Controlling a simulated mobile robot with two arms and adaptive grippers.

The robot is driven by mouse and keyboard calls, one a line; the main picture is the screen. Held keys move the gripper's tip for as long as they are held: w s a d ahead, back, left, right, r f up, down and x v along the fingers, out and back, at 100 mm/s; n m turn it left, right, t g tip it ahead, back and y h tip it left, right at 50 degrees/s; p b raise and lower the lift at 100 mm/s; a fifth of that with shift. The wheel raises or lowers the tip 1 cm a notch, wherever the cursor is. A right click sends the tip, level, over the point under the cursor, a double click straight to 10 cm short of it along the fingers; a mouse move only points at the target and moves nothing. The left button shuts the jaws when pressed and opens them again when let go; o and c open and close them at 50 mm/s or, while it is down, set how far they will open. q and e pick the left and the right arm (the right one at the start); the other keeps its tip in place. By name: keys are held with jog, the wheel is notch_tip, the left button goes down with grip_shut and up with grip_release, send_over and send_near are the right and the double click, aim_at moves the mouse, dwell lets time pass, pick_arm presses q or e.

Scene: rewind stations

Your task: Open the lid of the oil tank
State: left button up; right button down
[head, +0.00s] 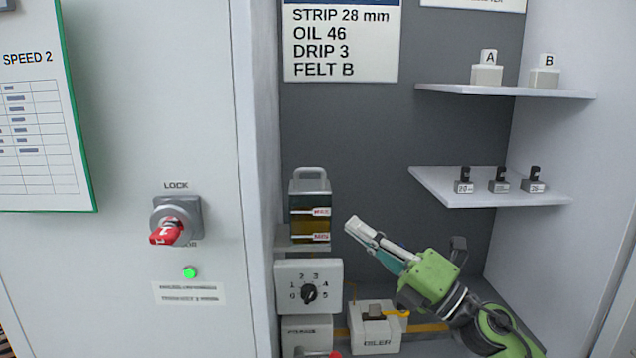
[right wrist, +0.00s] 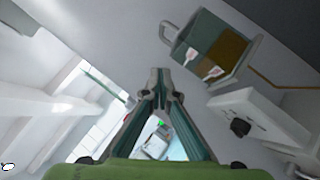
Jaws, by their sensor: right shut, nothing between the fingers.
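The oil tank (head: 310,214) is a grey box with a window showing yellow-brown oil and two small level labels. It stands on a small shelf in the recess, and its grey lid with a loop handle (head: 310,173) sits on top, shut. The tank also shows tilted at the upper right of the right wrist view (right wrist: 213,45). My right gripper (head: 352,226) is shut and empty. In the head view it appears just right of the tank, apart from it, at about the height of its lower half. My left gripper is not in view.
Below the tank is a dial box (head: 309,287) numbered 0 to 5, with an oiler (head: 377,328) lower right. A red lock switch (head: 175,222) is on the left panel. Shelves (head: 490,187) with small blocks project at right. The grey back wall between is clear.

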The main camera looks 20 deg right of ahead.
aim_at(322, 184)
jog(key=p+x, duration=0.2)
jog(key=x, duration=0.2)
jog(key=d+p+x, duration=0.1)
jog(key=x, duration=0.3)
jog(key=w+d+r+p+x, duration=0.1)
jog(key=p+x, duration=0.1)
jog(key=x, duration=0.2)
jog(key=shift+w+d+p, duration=0.1)
jog(key=shift+d+p, duration=0.05)
jog(key=shift+p, duration=0.2)
